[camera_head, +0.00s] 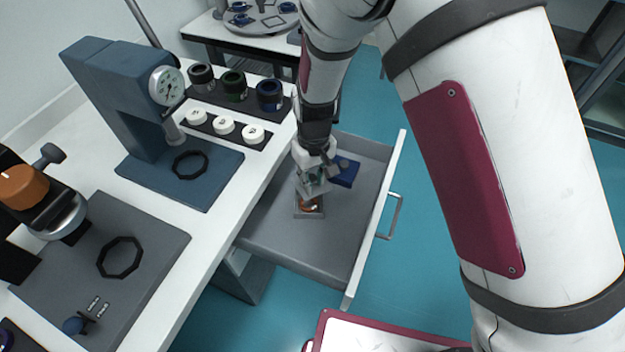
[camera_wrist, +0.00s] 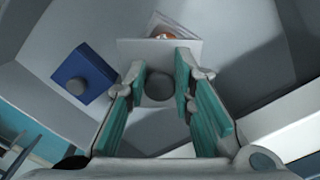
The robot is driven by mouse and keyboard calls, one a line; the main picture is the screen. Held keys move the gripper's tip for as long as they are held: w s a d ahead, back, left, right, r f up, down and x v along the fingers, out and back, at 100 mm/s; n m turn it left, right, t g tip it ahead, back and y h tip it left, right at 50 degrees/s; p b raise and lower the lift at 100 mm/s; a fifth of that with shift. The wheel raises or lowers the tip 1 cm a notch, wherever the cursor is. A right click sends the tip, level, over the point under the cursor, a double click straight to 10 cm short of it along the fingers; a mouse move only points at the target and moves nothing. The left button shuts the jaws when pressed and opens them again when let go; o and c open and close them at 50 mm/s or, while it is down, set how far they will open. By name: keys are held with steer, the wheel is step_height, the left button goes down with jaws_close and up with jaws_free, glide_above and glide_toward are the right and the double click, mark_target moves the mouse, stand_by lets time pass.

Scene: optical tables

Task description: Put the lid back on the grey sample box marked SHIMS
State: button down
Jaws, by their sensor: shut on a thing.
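My gripper (camera_head: 315,176) is low over the open drawer. In the wrist view its teal-padded fingers (camera_wrist: 160,76) are shut on the round grey knob of a flat, square grey lid (camera_wrist: 132,52). An open grey sample box (camera_head: 309,213) stands on the drawer floor just below the lid, with copper-coloured contents showing inside. In the wrist view the box (camera_wrist: 157,20) shows partly past the lid's far edge, and the lid hides the rest. The lid appears above the box and not lined up with it. I cannot read any SHIMS marking.
A blue box (camera_head: 346,172) with a grey knob sits close beside my gripper in the drawer (camera_head: 285,242). The drawer's front wall and handle (camera_head: 392,216) are to the right. The drawer's near floor is clear. The white table (camera_head: 200,270) borders the drawer on the left.

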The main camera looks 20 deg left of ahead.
steer(key=shift+s+a+f, duration=0.3)
steer(key=shift+f, duration=0.15)
steer(key=shift+f+b, duration=1.55)
steer(key=shift+f, duration=1.4)
steer(key=shift+f, duration=0.15)
steer(key=c, duration=0.8)
jaws_free()
steer(key=shift+s+r+p, duration=0.1)
steer(key=shift+r+p, duration=1.7)
steer(key=shift+r, duration=1.75)
